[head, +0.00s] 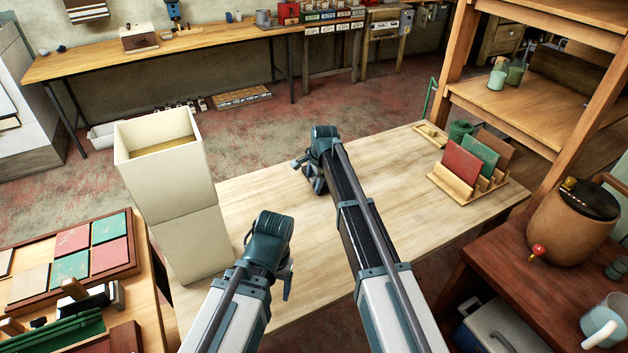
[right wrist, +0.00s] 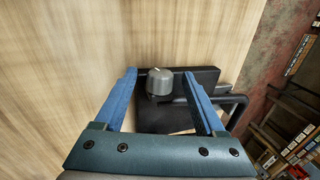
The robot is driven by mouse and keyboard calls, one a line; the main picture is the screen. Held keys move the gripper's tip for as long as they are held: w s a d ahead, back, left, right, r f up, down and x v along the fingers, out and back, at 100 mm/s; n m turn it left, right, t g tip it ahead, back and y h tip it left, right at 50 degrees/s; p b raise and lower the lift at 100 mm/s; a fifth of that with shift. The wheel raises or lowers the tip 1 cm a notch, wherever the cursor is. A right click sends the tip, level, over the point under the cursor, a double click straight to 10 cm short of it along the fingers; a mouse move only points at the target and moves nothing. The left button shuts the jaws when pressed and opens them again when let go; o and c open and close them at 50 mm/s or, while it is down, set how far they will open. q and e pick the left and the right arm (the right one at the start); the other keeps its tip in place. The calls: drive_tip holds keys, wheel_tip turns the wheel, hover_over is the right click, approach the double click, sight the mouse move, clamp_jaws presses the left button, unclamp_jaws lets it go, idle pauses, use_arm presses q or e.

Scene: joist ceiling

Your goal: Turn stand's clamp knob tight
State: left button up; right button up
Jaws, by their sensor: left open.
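In the right wrist view a grey rounded clamp knob (right wrist: 159,83) with a pale mark on top sits against the black body of the stand (right wrist: 203,78). My right gripper (right wrist: 160,74) is open, with one blue finger on each side of the knob. Gaps show between the knob and both fingers. In the head view my right gripper (head: 312,178) is over the far side of the pale wooden table, and the arm hides most or all of the stand there. My left gripper (head: 284,282) is open and empty above the near part of the table.
A tall cream bin (head: 183,232) stands left of my left gripper. A wooden rack (head: 462,186) with red and green panels is on the table's right. A shelf unit (head: 545,125) and a brown urn (head: 572,228) stand further right. The table middle (head: 410,215) is clear.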

use_arm(q)
drive_tip(key=shift+r, duration=0.15)
use_arm(e)
drive_tip(key=shift+r, duration=0.15)
use_arm(q)
wheel_tip(320, 180, up, 13)
drive_tip(key=p, duration=1.3)
use_arm(e)
drive_tip(key=v, duration=1.3)
drive_tip(key=shift+r, duration=0.25)
drive_tip(key=shift+s, duration=0.1)
